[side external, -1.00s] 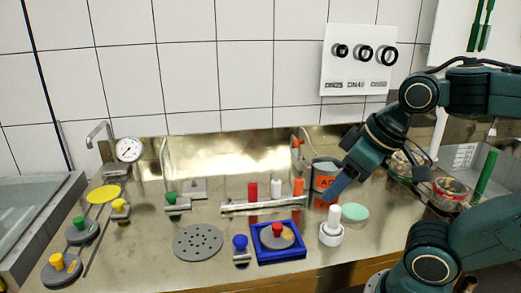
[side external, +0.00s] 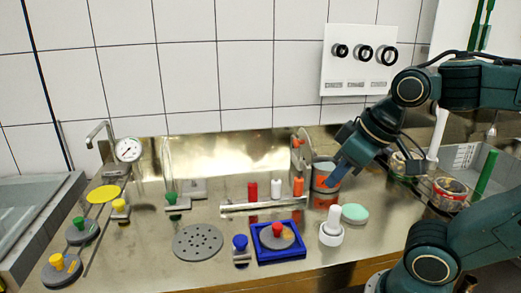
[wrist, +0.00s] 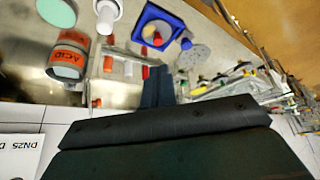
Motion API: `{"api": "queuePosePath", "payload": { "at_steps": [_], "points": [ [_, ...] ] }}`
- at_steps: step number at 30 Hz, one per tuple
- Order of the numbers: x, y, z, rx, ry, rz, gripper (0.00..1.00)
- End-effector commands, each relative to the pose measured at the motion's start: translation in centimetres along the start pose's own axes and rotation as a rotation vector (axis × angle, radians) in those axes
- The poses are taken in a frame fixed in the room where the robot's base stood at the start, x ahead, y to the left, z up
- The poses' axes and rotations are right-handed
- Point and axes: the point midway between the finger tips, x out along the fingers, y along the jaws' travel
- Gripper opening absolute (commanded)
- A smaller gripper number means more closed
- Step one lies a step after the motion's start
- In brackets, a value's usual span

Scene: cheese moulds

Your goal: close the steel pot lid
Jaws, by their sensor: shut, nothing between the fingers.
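The steel pot (side external: 326,198) with an orange label stands at the back right of the bench, partly hidden behind my gripper. It also shows at upper left in the wrist view (wrist: 66,56), with the label reading ACID. A steel plate-like part with an orange knob (side external: 297,143) stands upright at the pot's back left; it looks like the raised lid, though its hinge is not clear. My gripper (side external: 333,182) is shut and empty, its blue fingers pointing down-left in front of the pot. Its fingers (wrist: 158,72) also show in the wrist view; contact with the pot cannot be told.
A steel rack (side external: 240,208) with red, white and orange pieces stands left of the pot. A white plunger (side external: 331,232), a green disc (side external: 354,213) and a blue tray (side external: 262,256) lie in front. Glass-like jars (side external: 449,190) stand to the right.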

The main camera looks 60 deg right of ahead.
Motion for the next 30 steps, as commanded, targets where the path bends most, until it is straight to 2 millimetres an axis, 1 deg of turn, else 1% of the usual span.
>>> {"api": "queuePosePath", "payload": {
  "at_steps": [5, 14, 21, 30],
  "points": [
    [0.0, 1.5, -2.9, 0.051, -0.013, 0.056, 0.0],
    [0.6, 5.1, -9.2, 0.174, -0.044, 0.2, 0.0],
    [1.9, 7.6, -13.8, 0.271, -0.07, 0.322, 0.0],
    [4.4, 10.1, -18.4, 0.388, -0.106, 0.477, 0.0]
  ]
}}
